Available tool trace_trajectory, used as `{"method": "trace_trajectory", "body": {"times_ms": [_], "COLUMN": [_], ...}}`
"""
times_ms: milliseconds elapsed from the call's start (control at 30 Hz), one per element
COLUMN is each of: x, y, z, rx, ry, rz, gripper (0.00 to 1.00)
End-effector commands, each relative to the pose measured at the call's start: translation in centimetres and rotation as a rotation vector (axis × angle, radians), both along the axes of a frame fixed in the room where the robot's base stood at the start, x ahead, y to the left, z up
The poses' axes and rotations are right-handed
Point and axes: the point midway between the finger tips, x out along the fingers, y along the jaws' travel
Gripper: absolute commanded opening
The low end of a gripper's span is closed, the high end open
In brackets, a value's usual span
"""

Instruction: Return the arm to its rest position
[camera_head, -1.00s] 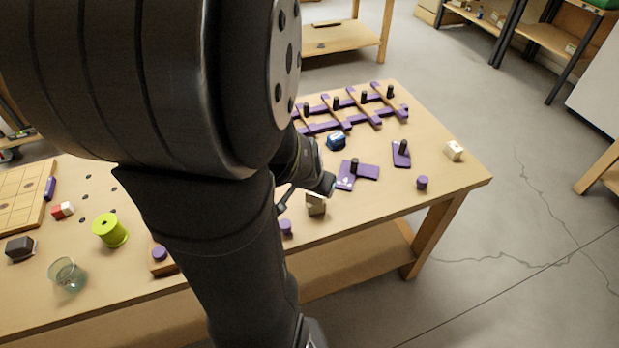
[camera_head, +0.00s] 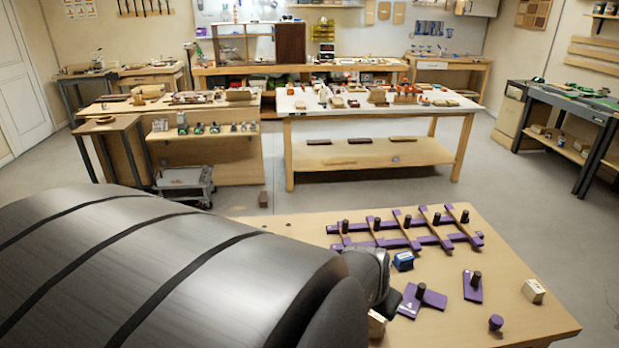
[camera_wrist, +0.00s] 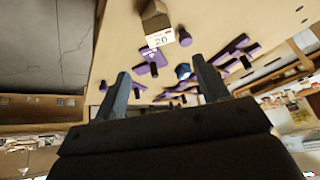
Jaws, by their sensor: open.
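My gripper (camera_wrist: 160,88) shows in the wrist view with its two fingers spread wide and nothing between them. In the head view my arm fills the lower left, and the gripper is mostly hidden behind it near the bench. The wooden bench (camera_head: 465,330) bears a purple lattice with black pegs (camera_head: 405,235), a purple L-shaped piece with a peg (camera_head: 420,295), and a purple plate with a peg (camera_head: 473,285). A tan block with a label reading 20 (camera_wrist: 157,24) lies beyond the fingers in the wrist view.
A blue block (camera_head: 403,261), a whitish block (camera_head: 533,290) and a purple knob (camera_head: 496,322) stand on the bench. The left part of the bench is hidden by my arm. White-topped table (camera_head: 370,110) and other benches stand farther back, with open floor between.

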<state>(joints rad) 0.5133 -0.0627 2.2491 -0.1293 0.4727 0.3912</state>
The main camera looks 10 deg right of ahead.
Motion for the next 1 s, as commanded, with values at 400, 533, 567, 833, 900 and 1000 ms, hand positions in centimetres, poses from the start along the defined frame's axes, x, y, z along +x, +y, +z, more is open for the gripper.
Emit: {"method": "trace_trajectory", "body": {"times_ms": [400,533,567,833,900,1000], "x": [0.8,1.3,1.4,2.5,2.8,3.2], "y": [-0.6,-1.0,-1.1,-1.9,-2.1,-2.4], "z": [-2.0,-3.2,-3.5,-6.0,-6.6,-7.5], "rx": [0.002,0.002,0.002,0.002,0.0,0.002], "ry": [0.003,0.003,0.004,0.004,0.003,0.003], "rz": [0.0,0.0,-0.001,-0.001,-0.001,0.0], "gripper": [0.67,0.67,0.67,0.67,0.67,0.67]}}
